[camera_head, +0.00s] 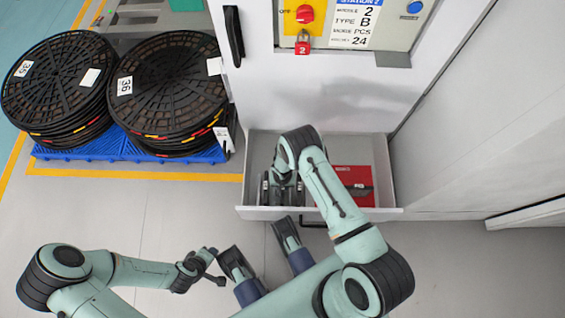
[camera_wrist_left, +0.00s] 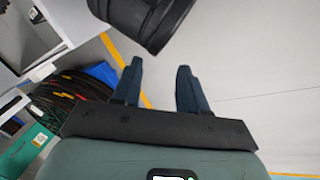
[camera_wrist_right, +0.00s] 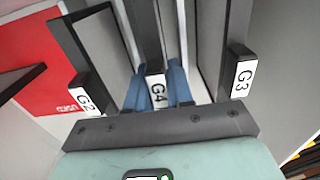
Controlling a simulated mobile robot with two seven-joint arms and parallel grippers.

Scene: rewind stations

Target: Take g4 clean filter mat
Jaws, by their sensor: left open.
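In the right wrist view, the g4 filter mat (camera_wrist_right: 145,35) stands upright as a thin dark-framed panel with a white G4 label (camera_wrist_right: 157,91). My right gripper (camera_wrist_right: 160,82) has one blue finger on each side of its labelled end and looks shut on it. In the head view, my right wrist reaches down into the open drawer (camera_head: 320,214) and hides most of the mat and the gripper. My left gripper (camera_head: 217,268) is open and empty above the floor at lower left; its spread fingers show in the left wrist view (camera_wrist_left: 158,75).
Mats labelled G2 (camera_wrist_right: 95,45) and G3 (camera_wrist_right: 238,75) stand either side of g4. A red box (camera_head: 352,177) lies in the drawer's right part. The station cabinet (camera_head: 320,95) rises behind. Black spool stacks (camera_head: 165,85) stand on blue pallets at left. The floor in front is mostly clear.

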